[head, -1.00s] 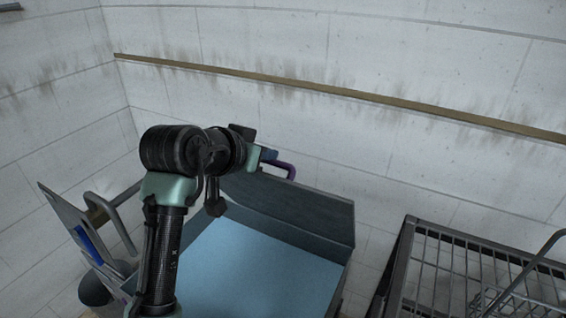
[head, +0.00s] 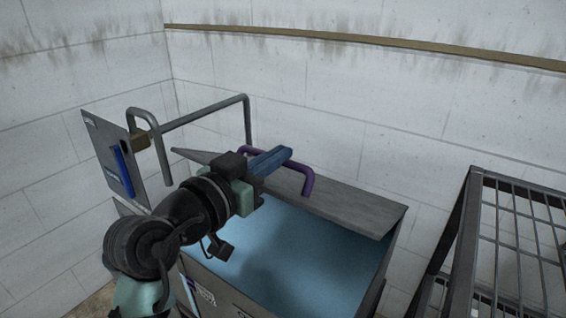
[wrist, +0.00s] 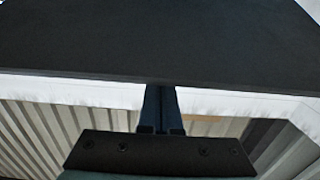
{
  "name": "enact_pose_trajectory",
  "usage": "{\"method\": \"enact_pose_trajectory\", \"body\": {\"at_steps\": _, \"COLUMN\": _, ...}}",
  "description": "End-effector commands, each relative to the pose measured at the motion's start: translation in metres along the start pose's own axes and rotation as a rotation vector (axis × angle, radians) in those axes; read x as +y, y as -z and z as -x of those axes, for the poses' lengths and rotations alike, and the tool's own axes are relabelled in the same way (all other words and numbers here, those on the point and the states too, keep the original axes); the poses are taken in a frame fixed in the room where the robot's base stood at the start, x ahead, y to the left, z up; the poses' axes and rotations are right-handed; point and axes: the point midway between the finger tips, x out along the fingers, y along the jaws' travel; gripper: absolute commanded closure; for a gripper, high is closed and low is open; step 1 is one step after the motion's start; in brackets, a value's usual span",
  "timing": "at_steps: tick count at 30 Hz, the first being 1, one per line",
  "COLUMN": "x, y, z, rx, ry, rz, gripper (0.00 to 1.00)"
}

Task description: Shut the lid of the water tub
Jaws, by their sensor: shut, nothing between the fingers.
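The water tub (head: 222,292) stands in the middle of the head view with blue water (head: 290,250) in it. Its grey lid (head: 355,205) is part open, tilted over the back of the tub, with the front of the water uncovered. A purple handle (head: 308,184) is on the lid. My gripper (head: 286,154) is shut and empty, above the lid beside the handle. In the wrist view the fingertips (wrist: 159,90) reach the edge of a dark flat panel (wrist: 160,40), likely the lid; I cannot tell whether they touch.
A metal rack (head: 510,235) stands close on the right. On the left are a grey panel with a blue strip (head: 122,170) and a pipe rail (head: 205,112). A wall with a wooden strip (head: 380,42) is behind the tub.

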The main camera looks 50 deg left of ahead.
Motion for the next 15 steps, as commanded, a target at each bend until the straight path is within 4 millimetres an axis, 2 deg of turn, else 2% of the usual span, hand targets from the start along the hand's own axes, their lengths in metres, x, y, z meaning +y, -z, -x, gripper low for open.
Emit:
{"method": "enact_pose_trajectory", "body": {"at_steps": 1, "x": 0.001, "y": -0.02, "z": 0.003, "rx": 0.019, "ry": 0.0, "rz": 0.002, "gripper": 1.0}}
{"method": "enact_pose_trajectory", "body": {"at_steps": 15, "x": 0.001, "y": -0.08, "z": 0.029, "rx": 0.206, "ry": 0.0, "rz": 0.0, "gripper": 1.0}}
